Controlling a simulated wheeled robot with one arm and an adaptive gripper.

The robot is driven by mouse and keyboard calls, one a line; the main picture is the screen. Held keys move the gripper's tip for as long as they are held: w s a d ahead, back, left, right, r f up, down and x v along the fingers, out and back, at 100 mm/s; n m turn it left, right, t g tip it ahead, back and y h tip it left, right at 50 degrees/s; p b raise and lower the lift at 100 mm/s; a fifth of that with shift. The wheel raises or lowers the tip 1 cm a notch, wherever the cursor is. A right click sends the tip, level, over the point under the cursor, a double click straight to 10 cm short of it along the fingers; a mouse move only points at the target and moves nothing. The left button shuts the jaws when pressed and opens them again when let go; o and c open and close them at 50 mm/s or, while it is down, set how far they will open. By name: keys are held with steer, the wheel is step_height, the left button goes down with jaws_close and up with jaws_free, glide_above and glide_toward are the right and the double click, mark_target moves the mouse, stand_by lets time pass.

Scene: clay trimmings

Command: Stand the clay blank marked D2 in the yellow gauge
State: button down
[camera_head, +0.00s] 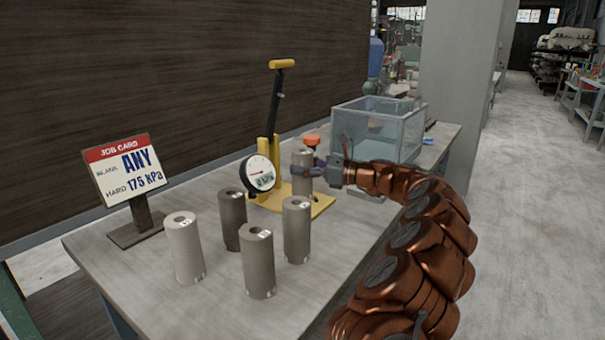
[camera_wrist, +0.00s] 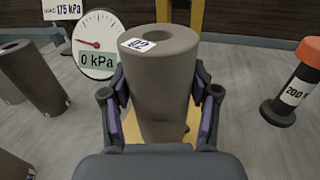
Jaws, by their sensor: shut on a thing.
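My gripper (camera_head: 312,171) is shut on a grey-brown clay blank (camera_head: 303,158), with one finger on each side. In the wrist view the blank (camera_wrist: 162,80) is upright, with a hole in its top and a label that reads like D2. The yellow gauge (camera_head: 321,205) stands behind and under it, with a yellow base plate, a post and a raised black lever with a yellow handle. Its round dial (camera_wrist: 97,45) reads 0 kPa. The blank is over the base plate; I cannot tell whether its bottom touches, since my gripper hides it.
Several other blanks stand at the front of the table, including a pale one (camera_head: 184,248) and a dark one (camera_head: 232,220). A job card (camera_head: 128,172) reads ANY, 175 kPa. An orange-capped black cylinder (camera_wrist: 291,85) stands right of the blank. A clear tank (camera_head: 378,132) is behind my gripper.

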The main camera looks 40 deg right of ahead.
steer(key=shift+f, duration=0.7)
steer(key=shift+f, duration=0.1)
steer(key=shift+c, duration=1.3)
jaws_free()
steer(key=shift+s+d, duration=0.1)
steer(key=p+v, duration=0.1)
steer(key=v, duration=1)
steer(key=shift+s+d, duration=0.2)
steer(key=shift+s, duration=0.05)
